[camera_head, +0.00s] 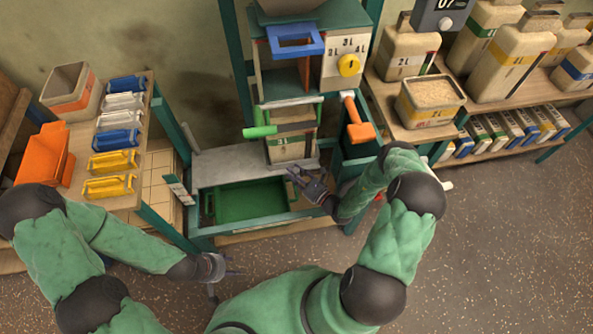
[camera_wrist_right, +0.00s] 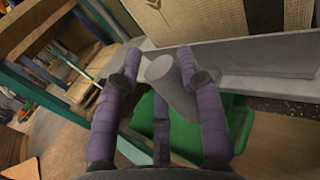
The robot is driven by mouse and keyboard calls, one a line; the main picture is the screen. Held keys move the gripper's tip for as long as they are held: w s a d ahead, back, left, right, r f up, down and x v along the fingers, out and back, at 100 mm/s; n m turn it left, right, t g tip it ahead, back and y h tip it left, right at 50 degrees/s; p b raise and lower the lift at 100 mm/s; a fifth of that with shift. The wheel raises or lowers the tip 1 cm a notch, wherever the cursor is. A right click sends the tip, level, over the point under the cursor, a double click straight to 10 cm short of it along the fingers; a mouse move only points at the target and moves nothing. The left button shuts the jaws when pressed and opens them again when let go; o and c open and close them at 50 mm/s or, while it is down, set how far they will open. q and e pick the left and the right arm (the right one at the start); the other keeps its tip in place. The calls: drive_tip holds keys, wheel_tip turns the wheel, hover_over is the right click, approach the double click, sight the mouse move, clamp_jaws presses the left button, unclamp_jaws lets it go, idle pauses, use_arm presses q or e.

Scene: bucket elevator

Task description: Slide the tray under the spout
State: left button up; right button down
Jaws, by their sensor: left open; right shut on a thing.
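A flat grey tray (camera_head: 228,163) lies across the top of a teal frame at the foot of the machine. A beige container (camera_head: 291,149) stands at its right part. My right gripper (camera_head: 307,181) is at the tray's front edge, shut on a grey cylindrical handle (camera_wrist_right: 170,82), with the fingers around it. The grey slab (camera_wrist_right: 265,57) shows behind the handle in the right wrist view. I cannot clearly make out the spout; the area above the container is partly covered by machine parts. My left gripper (camera_head: 220,272) is open and empty, low at the left, away from the tray.
A green bin (camera_head: 250,201) sits in the frame below the tray. A green lever (camera_head: 260,131) and an orange handle (camera_head: 357,122) stick out above. A left shelf (camera_head: 150,120) holds coloured scoops; a right shelf (camera_head: 400,128) holds containers. The floor in front is clear.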

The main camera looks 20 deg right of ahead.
drive_tip(key=shift+d, duration=0.35)
drive_tip(key=c, duration=0.7)
unclamp_jaws()
drive_tip(key=shift+d, duration=0.1)
drive_tip(key=shift+c, duration=0.2)
drive_tip(key=shift+r, duration=5)
drive_tip(key=shift+s, duration=0.15)
